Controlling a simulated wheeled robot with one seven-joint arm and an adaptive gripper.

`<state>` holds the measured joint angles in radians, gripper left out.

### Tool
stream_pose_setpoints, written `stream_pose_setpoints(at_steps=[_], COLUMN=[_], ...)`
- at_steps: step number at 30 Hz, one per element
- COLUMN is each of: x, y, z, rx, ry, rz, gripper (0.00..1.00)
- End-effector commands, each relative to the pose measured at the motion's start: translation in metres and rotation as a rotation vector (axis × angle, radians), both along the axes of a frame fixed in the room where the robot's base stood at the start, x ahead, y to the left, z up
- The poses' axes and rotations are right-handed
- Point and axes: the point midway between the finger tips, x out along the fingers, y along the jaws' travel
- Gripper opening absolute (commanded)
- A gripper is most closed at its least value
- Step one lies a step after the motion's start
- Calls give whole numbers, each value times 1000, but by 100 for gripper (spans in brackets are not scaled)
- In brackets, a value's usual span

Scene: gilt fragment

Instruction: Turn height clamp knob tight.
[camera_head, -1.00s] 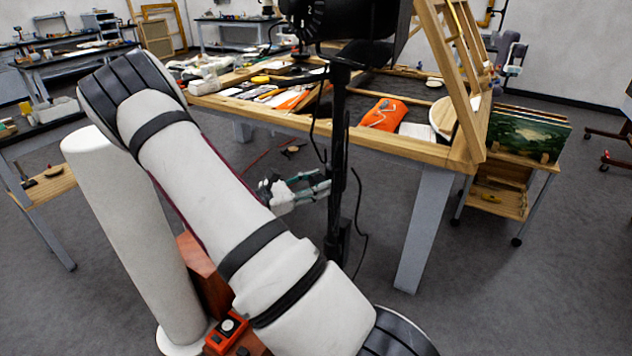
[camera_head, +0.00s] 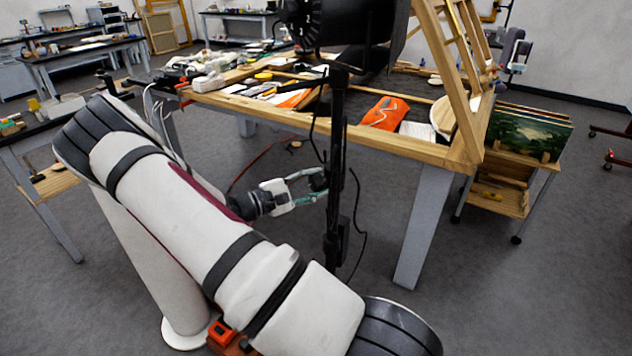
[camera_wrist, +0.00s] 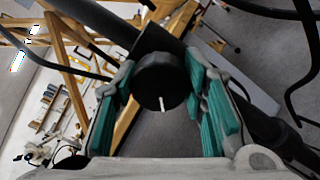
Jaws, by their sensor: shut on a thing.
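The height clamp knob is a round black knob (camera_wrist: 158,88) with a white line on its face, pointing down in the wrist view. It sits on a black stand post (camera_head: 336,150) that carries a large black lamp (camera_head: 345,22). My gripper (camera_wrist: 160,76) has its teal-padded fingers on either side of the knob and is shut on it. In the head view, my gripper (camera_head: 316,184) reaches the post from the left, below table height. The knob is small and dark there, partly hidden by the fingers.
A black cable (camera_head: 358,225) hangs beside the post. A cart with paintings (camera_head: 528,135) stands at right. The floor around the post's lower part looks clear.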

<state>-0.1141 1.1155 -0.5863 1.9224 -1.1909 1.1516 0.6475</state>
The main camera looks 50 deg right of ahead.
Motion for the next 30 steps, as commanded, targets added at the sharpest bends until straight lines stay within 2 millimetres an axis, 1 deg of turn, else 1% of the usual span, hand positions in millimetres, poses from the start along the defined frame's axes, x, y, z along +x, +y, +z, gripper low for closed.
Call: stream_pose_setpoints(at_steps=[7,21,22,24,30], x=[0,0,0,0,0], y=[1,1,1,1,0], z=[0,-1,-1,-1,0], rx=[-27,-30,-30,-29,-29], ry=[-55,-63,-63,-63,-63], rz=[0,-1,-1,-1,-1], gripper=[11,11,46,60,60])
